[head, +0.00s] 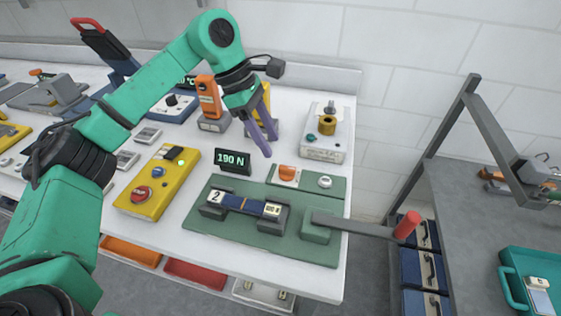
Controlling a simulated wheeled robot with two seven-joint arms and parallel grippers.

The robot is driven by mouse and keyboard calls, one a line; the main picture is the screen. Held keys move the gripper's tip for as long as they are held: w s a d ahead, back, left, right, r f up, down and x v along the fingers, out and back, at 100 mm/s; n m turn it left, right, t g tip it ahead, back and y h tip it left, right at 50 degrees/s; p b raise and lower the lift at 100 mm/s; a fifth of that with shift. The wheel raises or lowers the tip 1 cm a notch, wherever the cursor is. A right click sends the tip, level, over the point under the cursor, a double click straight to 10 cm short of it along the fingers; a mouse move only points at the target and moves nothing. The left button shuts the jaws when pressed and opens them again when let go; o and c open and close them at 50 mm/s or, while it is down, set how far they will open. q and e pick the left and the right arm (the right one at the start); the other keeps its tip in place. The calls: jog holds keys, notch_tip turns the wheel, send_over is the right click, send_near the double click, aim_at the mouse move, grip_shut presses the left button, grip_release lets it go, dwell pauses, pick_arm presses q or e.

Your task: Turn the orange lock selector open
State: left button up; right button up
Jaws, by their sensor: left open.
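The orange lock selector (287,173) is a small orange knob on a green panel, right of the small black display reading "190 N". A white round knob (325,182) sits beside it on the same panel. My left gripper (261,138) has purple fingers that point down, above and a little left of the selector, apart from it. It is open and nothing shows between its fingers. My right gripper is not in view.
The display (233,162) stands just left of the selector. A green fixture (260,247) with a lever and red handle (407,225) lies in front. A yellow control box (158,183) is at left. A white device with a gold cylinder (327,125) stands behind.

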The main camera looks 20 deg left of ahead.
aim_at(283, 166)
pick_arm(q)
jog(key=x, duration=0.7)
jog(key=shift+d+f+p, duration=0.1)
jog(key=shift+d+p, duration=0.05)
jog(key=shift+p, duration=0.25)
grip_shut()
